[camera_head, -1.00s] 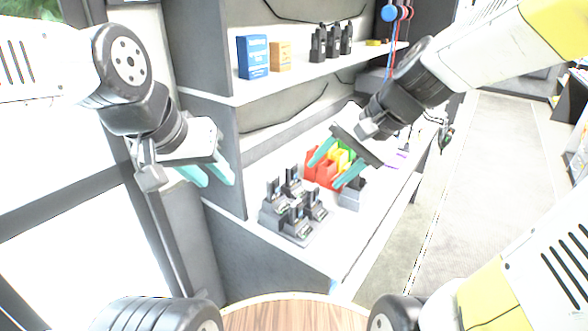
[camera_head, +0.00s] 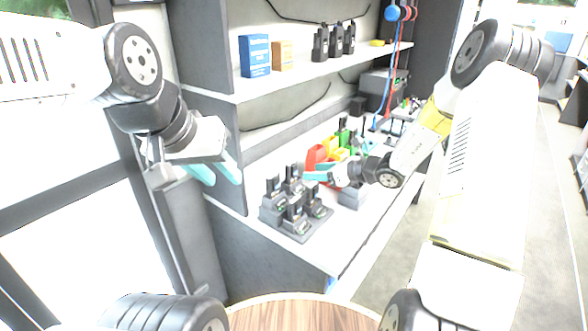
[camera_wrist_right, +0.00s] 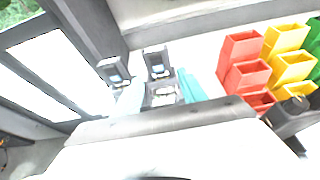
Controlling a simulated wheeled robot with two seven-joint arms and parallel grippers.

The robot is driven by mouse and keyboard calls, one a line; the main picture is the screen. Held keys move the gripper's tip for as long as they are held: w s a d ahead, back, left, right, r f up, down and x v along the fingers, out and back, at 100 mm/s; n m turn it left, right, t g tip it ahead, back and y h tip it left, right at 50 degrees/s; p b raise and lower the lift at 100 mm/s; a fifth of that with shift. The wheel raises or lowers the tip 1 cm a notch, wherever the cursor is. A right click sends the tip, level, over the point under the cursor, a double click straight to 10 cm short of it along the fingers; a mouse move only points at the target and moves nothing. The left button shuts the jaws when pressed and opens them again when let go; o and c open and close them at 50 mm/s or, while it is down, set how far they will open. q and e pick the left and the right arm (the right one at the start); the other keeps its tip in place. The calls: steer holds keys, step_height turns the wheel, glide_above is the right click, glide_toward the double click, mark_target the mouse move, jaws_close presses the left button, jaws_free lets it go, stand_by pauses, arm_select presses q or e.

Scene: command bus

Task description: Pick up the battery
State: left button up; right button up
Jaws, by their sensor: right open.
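A dark multi-slot charger (camera_head: 300,228) stands on the white counter with several upright black radio-like units (camera_head: 292,182) in it. I cannot tell which part is the battery. My right gripper (camera_head: 312,174) is open, just right of and close to the charger's units. In the right wrist view, its teal fingers (camera_wrist_right: 160,95) straddle a grey slot or unit (camera_wrist_right: 162,90), with two dark units (camera_wrist_right: 157,62) behind; I cannot tell whether they touch it. My left gripper (camera_head: 216,172) is open and empty, left of the counter.
Red bins (camera_head: 316,157), yellow bins (camera_head: 334,148) and green ones stand behind the right gripper. A grey box (camera_head: 352,197) is right of the charger. The shelf above holds a blue box (camera_head: 255,56), an orange box (camera_head: 282,56) and black radios (camera_head: 335,42). The counter's front is clear.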

mark_target(296, 173)
steer(key=x, duration=0.6)
steer(key=shift+a+f, duration=0.25)
steer(key=c, duration=1.1)
steer(key=shift+o, duration=0.2)
step_height(296, 173, up, 10)
